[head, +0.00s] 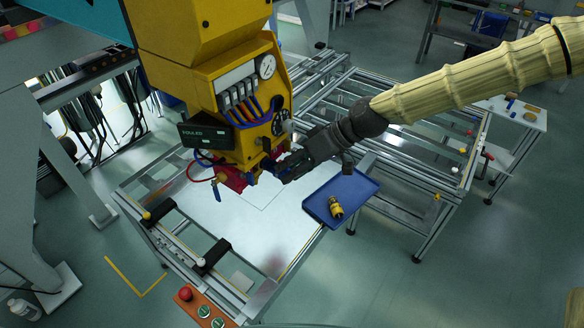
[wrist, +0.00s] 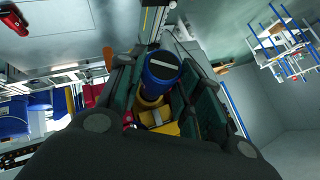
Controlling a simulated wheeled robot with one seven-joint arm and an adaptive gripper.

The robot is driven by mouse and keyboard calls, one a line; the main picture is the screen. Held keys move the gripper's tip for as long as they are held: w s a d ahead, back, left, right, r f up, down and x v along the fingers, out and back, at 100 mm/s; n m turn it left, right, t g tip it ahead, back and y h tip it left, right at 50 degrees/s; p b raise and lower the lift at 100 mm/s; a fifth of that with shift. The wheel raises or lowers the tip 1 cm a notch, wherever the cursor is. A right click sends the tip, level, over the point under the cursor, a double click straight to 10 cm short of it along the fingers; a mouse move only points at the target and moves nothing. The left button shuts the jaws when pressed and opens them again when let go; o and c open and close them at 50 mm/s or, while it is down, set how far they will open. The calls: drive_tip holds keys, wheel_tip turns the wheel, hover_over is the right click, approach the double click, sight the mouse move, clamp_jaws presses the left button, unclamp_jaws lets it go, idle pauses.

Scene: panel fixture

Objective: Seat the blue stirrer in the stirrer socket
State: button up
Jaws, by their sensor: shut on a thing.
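My gripper (head: 280,172) reaches in from the right to the lower right side of the yellow panel fixture (head: 215,90). The blue stirrer (wrist: 162,70) sits between my gripper's fingers (wrist: 160,95) in the wrist view. Its blue round end carries a pale bar, and a yellow-orange band shows beside it. The fingers are shut on it. In the head view a small dark blue part (head: 267,168) shows at the fingertips, close to the fixture. I cannot pick out the stirrer socket; whether the stirrer touches it is hidden.
A white tabletop (head: 225,225) lies below, mostly clear.

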drive_tip(key=shift+w+a, duration=0.5)
drive_tip(key=shift+a, duration=0.15)
drive_tip(key=shift+w+a, duration=0.45)
drive_tip(key=shift+a, duration=0.2)
idle(1.9)
drive_tip(key=shift+s+d, duration=0.95)
drive_tip(key=shift+d, duration=0.3)
drive_tip(key=shift+w+a+b, duration=0.4)
drive_tip(key=shift+w+a, duration=0.7)
drive_tip(key=shift+a, duration=0.25)
idle(2.2)
